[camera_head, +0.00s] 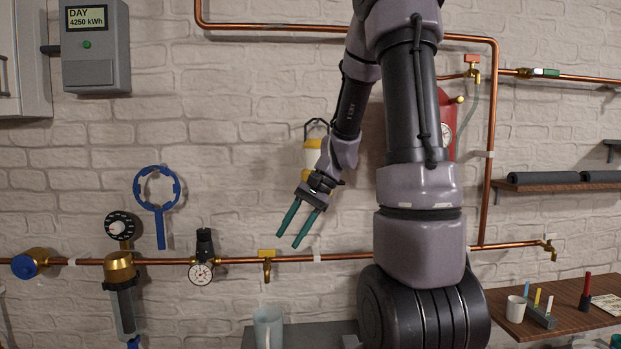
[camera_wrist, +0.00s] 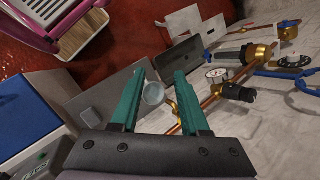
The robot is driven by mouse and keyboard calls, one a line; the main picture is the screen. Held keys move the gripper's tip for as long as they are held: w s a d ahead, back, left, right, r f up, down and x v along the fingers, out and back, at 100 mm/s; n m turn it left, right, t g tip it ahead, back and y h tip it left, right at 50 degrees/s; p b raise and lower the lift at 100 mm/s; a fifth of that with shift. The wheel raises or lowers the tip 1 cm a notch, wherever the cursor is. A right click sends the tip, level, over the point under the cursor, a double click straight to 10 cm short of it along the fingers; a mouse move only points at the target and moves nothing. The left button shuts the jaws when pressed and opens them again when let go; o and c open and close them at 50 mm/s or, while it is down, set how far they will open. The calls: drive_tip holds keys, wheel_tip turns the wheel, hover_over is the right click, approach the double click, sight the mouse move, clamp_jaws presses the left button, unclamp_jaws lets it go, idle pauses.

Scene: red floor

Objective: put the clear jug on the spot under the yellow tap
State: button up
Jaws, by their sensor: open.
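The clear jug (camera_head: 268,328) stands upright on a grey surface (camera_head: 315,335) at the bottom of the head view, cut by the frame edge. The yellow tap (camera_head: 267,262) is on the copper pipe right above it in the picture. The spot itself cannot be made out. My gripper (camera_head: 293,228) is open and empty, up and to the right of the tap, pointing down. In the wrist view the jug (camera_wrist: 154,93) appears round, seen from above between my open fingers (camera_wrist: 159,74) but well beyond them. The tap (camera_wrist: 171,106) shows just beside it.
The copper pipe (camera_head: 345,256) runs along the brick wall with a gauge (camera_head: 201,272) and a filter (camera_head: 123,300). A wooden shelf (camera_head: 570,290) with a white mug (camera_head: 515,309) is at right.

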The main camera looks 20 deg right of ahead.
drive_tip(key=s+r+n+t+h, duration=0.4)
drive_tip(key=s+r+n+t, duration=0.1)
drive_tip(key=s+r, duration=0.8)
wheel_tip(320, 180, up, 2)
drive_tip(key=shift+s+a+r+t+h, duration=0.15)
drive_tip(key=shift+a+t+h, duration=0.2)
drive_tip(key=shift+t, duration=0.45)
